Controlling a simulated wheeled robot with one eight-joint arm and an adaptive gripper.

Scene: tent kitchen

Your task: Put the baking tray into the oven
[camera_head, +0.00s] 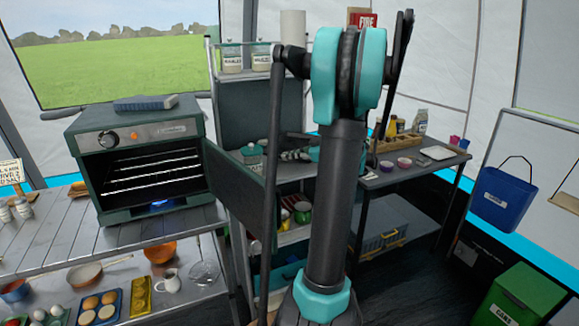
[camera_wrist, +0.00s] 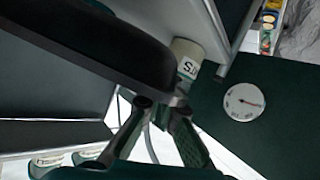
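The oven (camera_head: 150,140) stands on the left counter in the head view. Its dark green door (camera_head: 243,195) is swung open to the right. Wire racks show inside, with no tray on them. A blue tray with several buns (camera_head: 84,315) lies on the shelf below the counter; I cannot tell whether it is the baking tray. My gripper (camera_wrist: 160,112) shows in the wrist view, its fingers partly covered by a large dark shape from the upper left. I cannot tell whether the fingers hold anything.
A blue-grey item (camera_head: 146,103) lies on top of the oven. A yellow tray (camera_head: 141,297) and an orange bowl (camera_head: 160,251) share the lower shelf. A shelf rack stands behind my arm. A round dial (camera_wrist: 243,101) on a dark green panel shows in the wrist view.

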